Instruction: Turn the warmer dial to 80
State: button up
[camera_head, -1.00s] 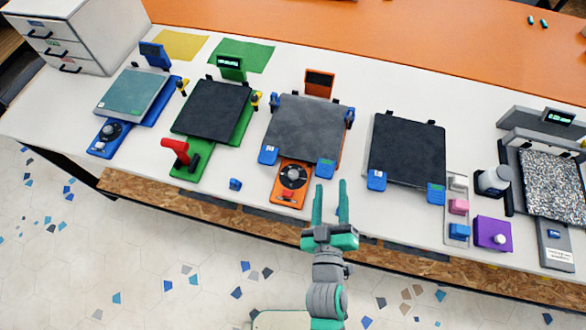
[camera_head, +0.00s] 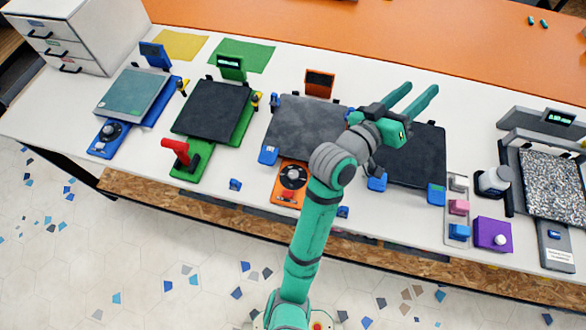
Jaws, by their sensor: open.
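A round black dial (camera_head: 292,176) with a light centre sits on the front of the orange unit (camera_head: 278,197). Another dark dial (camera_head: 110,131) is on the blue unit (camera_head: 97,148) at the left. A purple box (camera_head: 486,231) at the right carries a pale round knob (camera_head: 500,239). I cannot tell which of these is the warmer dial, and no number is legible. My gripper (camera_head: 422,91) is open and empty, above the far part of the dark plate right of the orange unit, apart from all dials. My arm hides part of both plates.
The green unit (camera_head: 197,156) has a red lever (camera_head: 176,148). A pale cup-like container (camera_head: 494,181) and a tray of small blocks (camera_head: 454,212) stand near the purple box. A grey machine (camera_head: 548,113) with a lit display is at the right. White table shows between units.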

jog(key=d+m+g, duration=0.2)
jog(key=m+g, duration=0.1)
jog(key=m+g+y, duration=0.4)
jog(key=g+y, duration=0.5)
jog(key=y, duration=0.5)
send_over(293, 174)
notch_tip(293, 174, down, 14)
notch_tip(293, 174, down, 10)
jog(key=shift+r, duration=0.1)
jog(key=c, duration=1)
